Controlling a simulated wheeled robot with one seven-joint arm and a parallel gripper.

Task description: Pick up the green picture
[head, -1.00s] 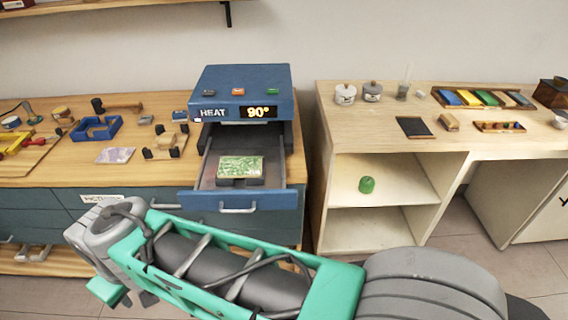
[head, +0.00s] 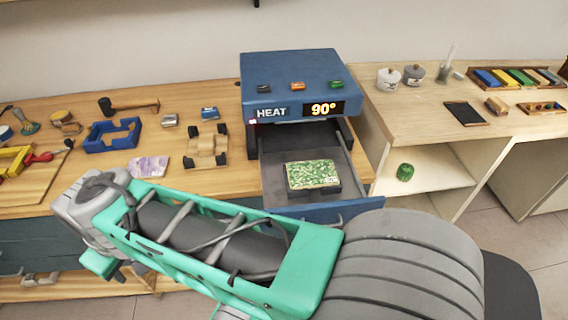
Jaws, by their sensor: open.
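The green picture (head: 313,174) is a flat rectangular piece with a green and white mottled face and a pale edge. It lies face up on a dark block in the open drawer (head: 276,189) of the blue heat machine (head: 292,88). My gripper (head: 118,273) hangs at the far end of my arm, at the lower left, partly hidden by my wrist. It is open and well to the left of the drawer, apart from the picture. Its fingertips are hard to make out.
The machine's display reads 90°. A wooden piece with dark ends (head: 207,147), a purple picture (head: 149,166) and a blue frame (head: 112,136) lie on the left counter. A green object (head: 404,172) sits on the shelf at right. My arm covers the drawer's lower left front.

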